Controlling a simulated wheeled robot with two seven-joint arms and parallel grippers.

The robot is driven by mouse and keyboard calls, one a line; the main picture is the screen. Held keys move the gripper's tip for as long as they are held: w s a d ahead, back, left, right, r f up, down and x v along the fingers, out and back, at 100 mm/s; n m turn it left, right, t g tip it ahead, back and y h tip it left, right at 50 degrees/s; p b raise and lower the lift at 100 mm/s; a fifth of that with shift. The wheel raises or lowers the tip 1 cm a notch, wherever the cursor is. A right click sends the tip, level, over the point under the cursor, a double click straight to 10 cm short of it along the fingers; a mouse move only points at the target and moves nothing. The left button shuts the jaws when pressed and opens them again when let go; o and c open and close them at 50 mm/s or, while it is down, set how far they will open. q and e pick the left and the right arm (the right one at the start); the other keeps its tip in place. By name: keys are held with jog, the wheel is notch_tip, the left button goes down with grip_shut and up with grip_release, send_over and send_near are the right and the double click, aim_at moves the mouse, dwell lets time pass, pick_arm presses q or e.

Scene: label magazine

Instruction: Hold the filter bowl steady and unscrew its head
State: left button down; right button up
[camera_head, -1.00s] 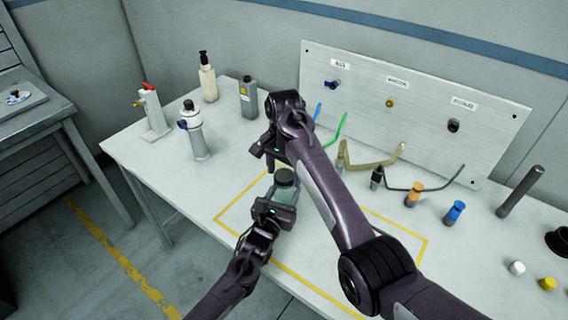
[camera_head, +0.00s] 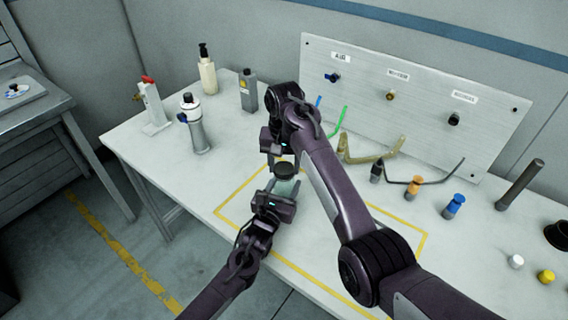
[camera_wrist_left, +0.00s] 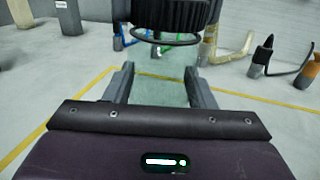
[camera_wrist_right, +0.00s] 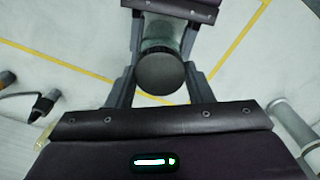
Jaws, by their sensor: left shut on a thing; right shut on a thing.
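The filter bowl (camera_head: 284,188) is clear and greenish, in the middle of the yellow-marked area. My left gripper (camera_head: 280,194) is shut on it; the left wrist view shows the bowl (camera_wrist_left: 160,91) between both fingers. The dark round head (camera_head: 285,170) is above the bowl and shows as a black ribbed ring in the left wrist view (camera_wrist_left: 172,14). My right gripper (camera_head: 281,162) is shut on the head from above; its wrist view shows the head's flat top (camera_wrist_right: 160,73) between the fingers. I cannot tell whether the head still touches the bowl.
A white-and-grey filter unit (camera_head: 196,128), a grey bottle (camera_head: 248,90) and a pump bottle (camera_head: 207,72) stand at the left. A labelled panel (camera_head: 430,140) stands behind. Hoses, orange (camera_head: 413,187) and blue (camera_head: 454,207) fittings and small caps lie to the right.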

jog(key=shift+n, duration=0.3)
jog(key=o, duration=1.1)
notch_tip(320, 180, up, 5)
jog(key=shift+f, duration=0.1)
jog(key=shift+c, duration=0.4)
notch_tip(320, 180, up, 3)
jog(key=shift+m, duration=1.2)
jog(key=shift+f, duration=3.95)
